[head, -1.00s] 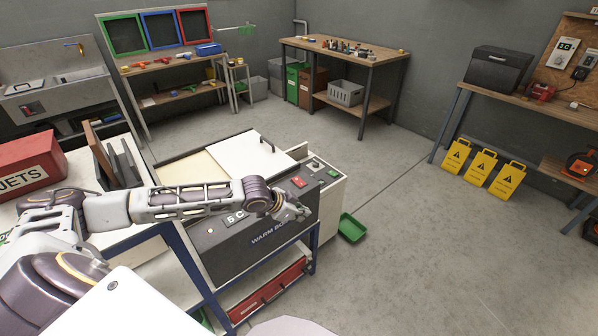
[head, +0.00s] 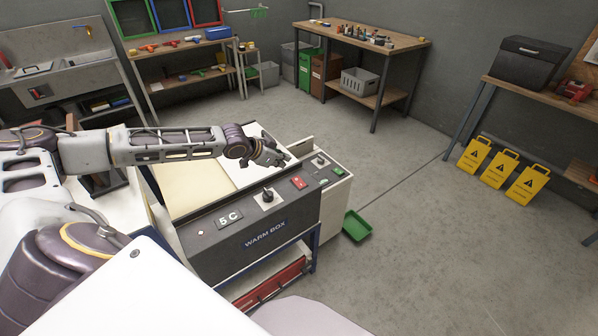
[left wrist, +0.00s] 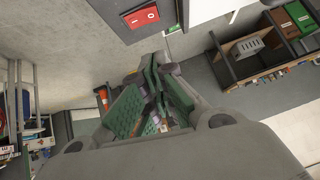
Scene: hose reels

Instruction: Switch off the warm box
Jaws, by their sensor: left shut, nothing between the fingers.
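The warm box (head: 222,257) has a dark grey front with the label "WARM BOX" (head: 265,234) and a "5 C" plate (head: 229,219). On its sloped top edge are a black knob (head: 267,195) on a white plate and a red switch (head: 298,183). The red switch also shows at the top of the left wrist view (left wrist: 142,17). My left gripper (head: 284,161) is shut and empty, above the box behind the knob and switch, touching neither. Its green-padded fingers show in the left wrist view (left wrist: 160,100). My right gripper is not in view.
A second knob (head: 319,160) and a green switch (head: 338,171) sit on the unit to the right. A green tray (head: 357,226) lies on the floor beside it. Yellow warning signs (head: 499,168) stand by the right wall. The middle floor is clear.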

